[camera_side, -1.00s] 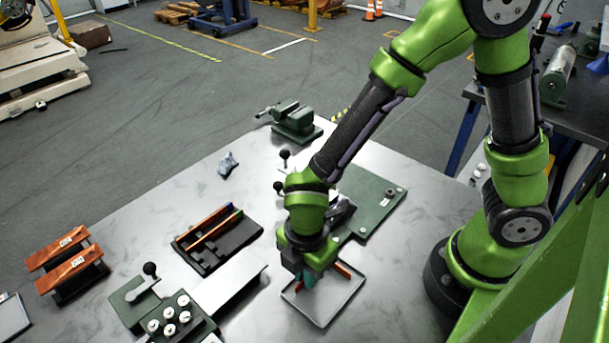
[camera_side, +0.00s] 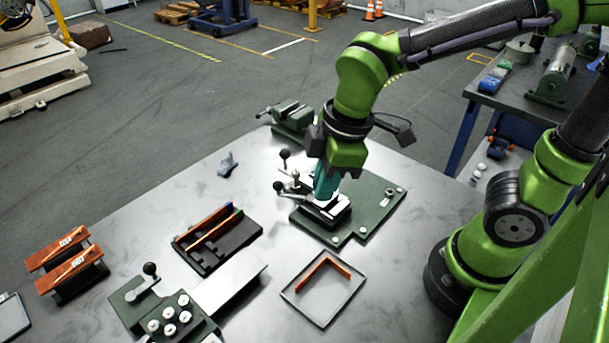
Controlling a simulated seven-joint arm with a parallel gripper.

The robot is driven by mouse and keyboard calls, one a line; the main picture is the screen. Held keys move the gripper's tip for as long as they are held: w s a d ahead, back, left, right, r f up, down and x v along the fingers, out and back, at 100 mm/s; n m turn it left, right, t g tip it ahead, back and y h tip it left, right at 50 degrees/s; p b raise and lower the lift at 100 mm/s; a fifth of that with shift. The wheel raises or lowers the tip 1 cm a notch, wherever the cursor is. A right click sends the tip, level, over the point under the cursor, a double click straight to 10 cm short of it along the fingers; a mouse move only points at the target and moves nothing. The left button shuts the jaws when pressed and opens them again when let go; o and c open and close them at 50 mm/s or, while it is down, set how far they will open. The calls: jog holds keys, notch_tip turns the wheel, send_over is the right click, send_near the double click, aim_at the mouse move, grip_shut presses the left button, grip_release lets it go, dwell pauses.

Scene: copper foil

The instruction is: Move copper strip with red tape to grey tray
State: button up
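A bent copper strip (camera_side: 334,263) lies in the shallow grey tray (camera_side: 322,321) at the front middle of the table. It forms an angle with two legs. Its left end looks reddish, but I cannot make out the tape clearly. My gripper (camera_side: 325,192), with teal fingers, is above the green fixture plate, behind the tray and well apart from the strip. No strip shows in it. I cannot tell the gap between its fingers. Two straight copper strips (camera_side: 205,231) with blue and green ends lie in the black rack (camera_side: 243,241) left of the tray.
The green fixture plate (camera_side: 376,208) with a black clamp block stands below my gripper. A green vise (camera_side: 293,117) is behind. Copper pieces on a stand (camera_side: 68,262) and a green lever fixture (camera_side: 150,290) are at left. A bare metal plate (camera_side: 228,288) lies left of the tray.

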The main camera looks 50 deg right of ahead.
jog(key=s+d+r+m+t, duration=0.2)
jog(key=d+r+m+t, duration=0.3)
jog(key=d+m, duration=0.5)
jog(key=shift+r+m+y, duration=0.4)
jog(key=shift+r+m, duration=0.4)
jog(key=shift+m, duration=1.4)
